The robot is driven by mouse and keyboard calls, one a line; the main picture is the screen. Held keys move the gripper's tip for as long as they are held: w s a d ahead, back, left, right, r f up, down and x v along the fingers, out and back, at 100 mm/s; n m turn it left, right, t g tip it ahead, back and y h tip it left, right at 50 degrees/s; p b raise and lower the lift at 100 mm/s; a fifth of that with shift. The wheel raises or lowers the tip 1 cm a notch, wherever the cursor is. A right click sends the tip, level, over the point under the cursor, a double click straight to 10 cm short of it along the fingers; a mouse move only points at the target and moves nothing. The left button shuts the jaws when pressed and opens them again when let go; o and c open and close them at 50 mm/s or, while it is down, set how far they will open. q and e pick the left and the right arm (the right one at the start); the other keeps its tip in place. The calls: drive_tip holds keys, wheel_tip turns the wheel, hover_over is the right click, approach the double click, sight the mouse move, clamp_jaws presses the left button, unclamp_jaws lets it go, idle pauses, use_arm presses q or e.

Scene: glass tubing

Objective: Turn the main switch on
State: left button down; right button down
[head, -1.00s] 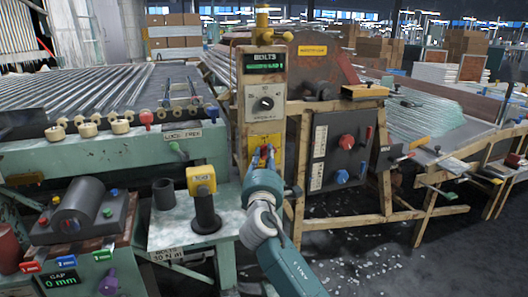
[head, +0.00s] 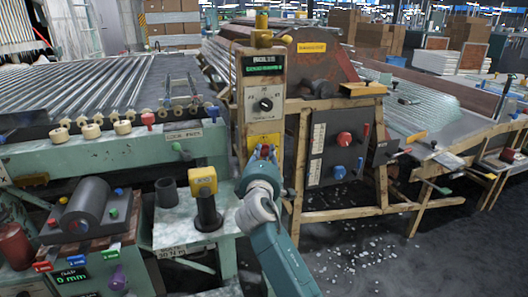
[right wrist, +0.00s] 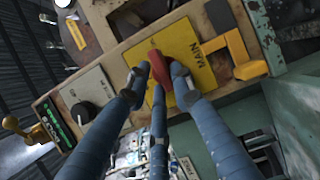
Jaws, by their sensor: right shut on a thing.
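The main switch is a red handle (right wrist: 178,50) on a yellow plate (right wrist: 203,78) marked MAIN in the right wrist view. In the head view the yellow plate (head: 264,141) sits low on the beige control post, with a little of the red handle showing. My right gripper (head: 263,153) is at the plate, its blue fingers shut on the red handle. In the right wrist view the fingers of my right gripper (right wrist: 160,74) reach onto the handle and hide part of it. My left gripper is not in view.
Above the plate are a black dial (head: 265,104) and a lit green display (head: 262,64). A yellow-topped black post (head: 205,190) stands left of my right arm. A grey panel with a red knob (head: 344,139) and a blue knob (head: 340,172) is on the right.

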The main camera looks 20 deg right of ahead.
drive_tip(key=shift+d+f, duration=0.35)
drive_tip(key=shift+d, duration=0.15)
drive_tip(key=c, duration=1.7)
unclamp_jaws()
drive_tip(key=shift+s, duration=0.1)
drive_tip(key=shift+o, duration=0.6)
drive_tip(key=shift+d, duration=0.15)
drive_tip(key=shift+r, duration=0.1)
drive_tip(key=shift+a, duration=0.25)
